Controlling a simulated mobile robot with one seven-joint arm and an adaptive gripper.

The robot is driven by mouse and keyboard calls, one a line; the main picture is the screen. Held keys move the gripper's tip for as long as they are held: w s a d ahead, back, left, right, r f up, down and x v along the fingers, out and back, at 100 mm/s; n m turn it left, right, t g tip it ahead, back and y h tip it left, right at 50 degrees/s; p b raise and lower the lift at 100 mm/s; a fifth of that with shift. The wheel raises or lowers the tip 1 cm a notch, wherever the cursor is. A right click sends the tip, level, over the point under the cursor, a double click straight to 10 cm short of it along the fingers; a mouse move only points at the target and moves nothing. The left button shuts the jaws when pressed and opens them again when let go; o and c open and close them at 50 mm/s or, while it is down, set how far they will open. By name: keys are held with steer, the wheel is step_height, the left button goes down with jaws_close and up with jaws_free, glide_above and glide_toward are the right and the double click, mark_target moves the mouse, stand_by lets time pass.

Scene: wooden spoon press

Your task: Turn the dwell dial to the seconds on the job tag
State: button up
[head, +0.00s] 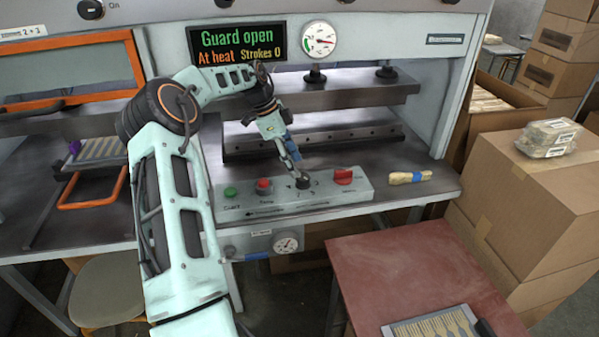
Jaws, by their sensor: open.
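The control box (320,196) is a grey-green panel on the front of the press bench. It carries a green button (230,192), a red button (263,186), a black dial (303,183) and a red knob (343,176). The labels are too small to read surely, so I cannot tell which is the dwell dial or its setting. My gripper (298,168) is open and points down just above the black dial; I cannot tell whether it touches it. I cannot make out a job tag.
A display (237,47) reads "Guard open", "At heat" and "Strokes 0". The press plates (310,138) stand behind the box. A red table (420,272) with a spoon tray (440,328) is in front; cartons (540,200) stand at right.

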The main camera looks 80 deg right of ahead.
steer(key=v, duration=0.6)
steer(key=shift+w+r, duration=0.2)
steer(key=shift+r, duration=0.1)
